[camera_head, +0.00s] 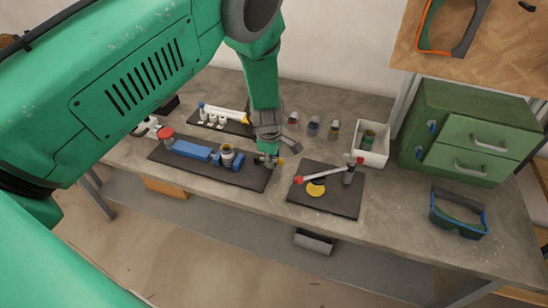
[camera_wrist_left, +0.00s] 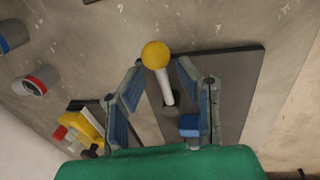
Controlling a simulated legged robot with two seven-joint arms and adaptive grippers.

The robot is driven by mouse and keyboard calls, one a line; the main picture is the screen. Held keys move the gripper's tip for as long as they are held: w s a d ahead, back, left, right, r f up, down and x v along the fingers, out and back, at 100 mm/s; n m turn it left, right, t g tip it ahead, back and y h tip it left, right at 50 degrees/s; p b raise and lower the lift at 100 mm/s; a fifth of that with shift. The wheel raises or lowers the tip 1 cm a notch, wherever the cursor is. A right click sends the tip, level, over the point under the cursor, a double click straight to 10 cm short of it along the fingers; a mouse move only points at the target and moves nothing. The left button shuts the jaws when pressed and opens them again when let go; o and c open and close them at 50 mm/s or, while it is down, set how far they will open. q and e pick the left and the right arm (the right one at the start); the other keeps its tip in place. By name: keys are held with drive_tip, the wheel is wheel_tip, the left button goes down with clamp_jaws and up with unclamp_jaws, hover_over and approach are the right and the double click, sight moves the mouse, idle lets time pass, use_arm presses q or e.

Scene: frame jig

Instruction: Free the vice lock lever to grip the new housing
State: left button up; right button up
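The blue vice (camera_head: 192,150) lies on a dark mat (camera_head: 250,180) in the head view. A small pale cylinder with a yellowish band (camera_head: 227,154), possibly a housing, stands at its right part. The lock lever, a pale rod (camera_wrist_left: 166,91) with a yellow ball knob (camera_wrist_left: 155,54), shows in the left wrist view; its knob also shows in the head view (camera_head: 281,161). My left gripper (camera_wrist_left: 160,63) is open with its fingers on either side of the lever, the knob nearer the left finger. I cannot tell whether either finger touches it. My right gripper is out of view.
A second mat (camera_head: 340,203) to the right holds a red-ended lever (camera_head: 325,172) and a yellow disc (camera_head: 316,188). Several small cylinders (camera_head: 313,125) stand behind. A white bin (camera_head: 372,155), green drawers (camera_head: 465,150) and goggles (camera_head: 458,220) are on the right.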

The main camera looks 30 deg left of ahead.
use_arm(q)
wheel_tip(320, 180, up, 12)
drive_tip(key=s, duration=0.2)
drive_tip(key=shift+s+d+f, duration=0.15)
drive_tip(key=shift+d, duration=0.1)
idle(0.4)
